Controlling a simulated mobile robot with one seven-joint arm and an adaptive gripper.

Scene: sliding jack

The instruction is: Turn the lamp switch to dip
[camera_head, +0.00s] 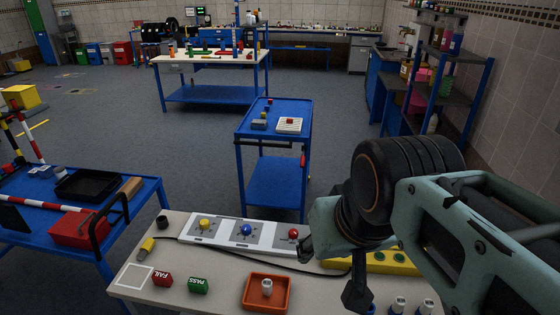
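A white-and-grey panel (222,238) lies on the near table with a yellow knob (205,223), a blue knob (246,229) and a red knob (293,234). Its labels are too small to read, so I cannot tell which knob is the lamp switch or where it points.
On the near table (220,304) are an orange tray (284,293) with a white piece, a red FAIL block (163,279), a green PASS block (198,285), a black cable (268,261) and a yellow box (393,268). A blue trolley (273,145) stands behind.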

